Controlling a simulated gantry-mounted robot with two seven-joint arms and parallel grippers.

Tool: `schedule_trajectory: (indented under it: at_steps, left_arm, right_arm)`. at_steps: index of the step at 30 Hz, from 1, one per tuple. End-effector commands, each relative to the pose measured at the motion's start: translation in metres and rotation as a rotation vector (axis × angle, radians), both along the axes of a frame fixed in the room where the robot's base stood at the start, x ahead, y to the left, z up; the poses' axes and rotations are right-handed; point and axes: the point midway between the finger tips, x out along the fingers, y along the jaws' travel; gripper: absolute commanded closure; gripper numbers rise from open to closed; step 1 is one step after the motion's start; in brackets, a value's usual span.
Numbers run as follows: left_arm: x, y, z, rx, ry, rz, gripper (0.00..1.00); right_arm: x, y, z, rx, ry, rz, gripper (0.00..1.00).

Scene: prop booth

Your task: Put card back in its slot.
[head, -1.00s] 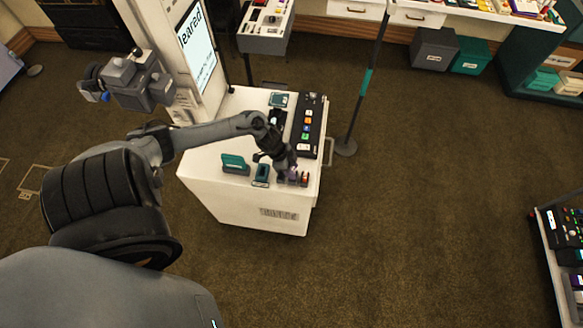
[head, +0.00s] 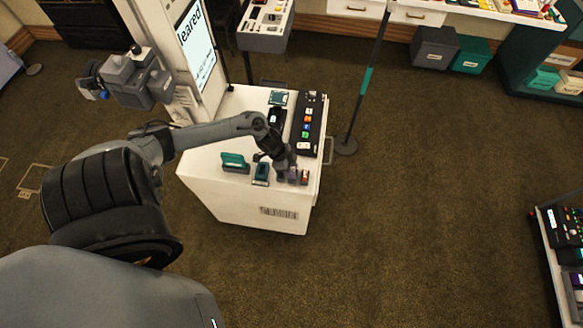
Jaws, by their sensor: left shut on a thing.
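My left gripper (head: 284,170) reaches down over the front right part of the white cabinet top (head: 215,146). It is shut on a small purple piece (head: 292,176) at its fingertips, which may be the card; the fingers hide most of it. A small red and white block (head: 305,177) stands just right of the fingertips. A teal upright holder (head: 235,162) and a dark and teal slotted block (head: 261,173) stand to the left of the gripper. I cannot tell which slot belongs to the card. My right gripper is not in view.
A black button strip (head: 308,125) lies along the cabinet's right side. A teal and grey flat piece (head: 278,98) lies at the back. A dark stanchion pole (head: 365,85) stands to the right of the cabinet. The carpet to the right is clear.

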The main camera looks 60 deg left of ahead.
Motion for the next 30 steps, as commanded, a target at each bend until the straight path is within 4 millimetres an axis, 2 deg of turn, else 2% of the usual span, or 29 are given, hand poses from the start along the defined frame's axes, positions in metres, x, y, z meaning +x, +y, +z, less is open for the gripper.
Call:
schedule_trajectory:
  at_steps: [14, 15, 19, 20, 30]
  left_arm:
    - [0.0001, 0.0, -0.0025, 0.0, 0.0, 0.001, 1.0]
    - [0.0001, 0.0, -0.0025, 0.001, -0.001, 0.0, 0.55]
    - [0.0001, 0.0, -0.0025, 0.0, 0.0, 0.001, 0.35]
    - [0.0001, 0.0, -0.0025, 0.0, 0.0, 0.0, 0.31]
    - [0.0, 0.0001, -0.0013, 0.0, 0.0, 0.001, 0.31]
  right_arm:
    - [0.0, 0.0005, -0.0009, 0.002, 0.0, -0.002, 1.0]
    - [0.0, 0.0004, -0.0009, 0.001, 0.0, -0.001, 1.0]
    - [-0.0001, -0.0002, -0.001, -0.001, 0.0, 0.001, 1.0]
    - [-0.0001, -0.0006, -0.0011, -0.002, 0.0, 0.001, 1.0]
    - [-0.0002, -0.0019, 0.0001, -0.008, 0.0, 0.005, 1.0]
